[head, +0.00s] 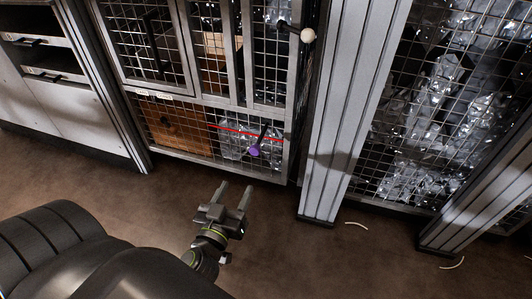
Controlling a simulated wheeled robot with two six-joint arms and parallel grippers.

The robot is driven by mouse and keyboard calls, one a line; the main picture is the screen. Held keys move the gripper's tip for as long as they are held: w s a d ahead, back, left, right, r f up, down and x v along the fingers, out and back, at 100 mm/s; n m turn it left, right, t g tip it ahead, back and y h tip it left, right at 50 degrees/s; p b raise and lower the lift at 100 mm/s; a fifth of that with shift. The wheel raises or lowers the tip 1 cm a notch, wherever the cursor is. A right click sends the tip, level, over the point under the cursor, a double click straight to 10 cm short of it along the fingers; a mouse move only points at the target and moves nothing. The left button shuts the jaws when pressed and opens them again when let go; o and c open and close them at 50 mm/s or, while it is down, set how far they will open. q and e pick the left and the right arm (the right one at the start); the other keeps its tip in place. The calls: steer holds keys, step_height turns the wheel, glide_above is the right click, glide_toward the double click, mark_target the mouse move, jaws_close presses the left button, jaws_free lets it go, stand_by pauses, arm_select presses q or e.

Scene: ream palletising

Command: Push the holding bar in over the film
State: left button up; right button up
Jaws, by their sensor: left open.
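A dark rod with a purple knob (254,151) sticks out of the lower mesh panel of a cage. Another dark rod ends in a cream ball knob (307,35) at the cage's upper right edge. I cannot tell for sure which is the holding bar. Clear crumpled film (233,147) lies behind the lower mesh, with a red line (240,132) across it. My left gripper (234,190) is open and empty over the floor, in front of and below the purple knob, apart from it. My right gripper is not in view.
The meshed cage (290,150) has a metal frame and a brown box (178,128) inside. A ribbed grey post (340,110) stands right of it, then a second mesh bay full of film (420,130). White drawers (55,75) stand left. Brown floor is clear except pale strips (452,263).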

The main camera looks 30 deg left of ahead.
mark_target(257, 144)
arm_select(q)
steer(key=p+x, duration=0.1)
steer(key=x, duration=1.6)
steer(key=shift+w+a+p, duration=0.1)
steer(key=shift+a+p, duration=0.05)
steer(key=shift+p, duration=0.2)
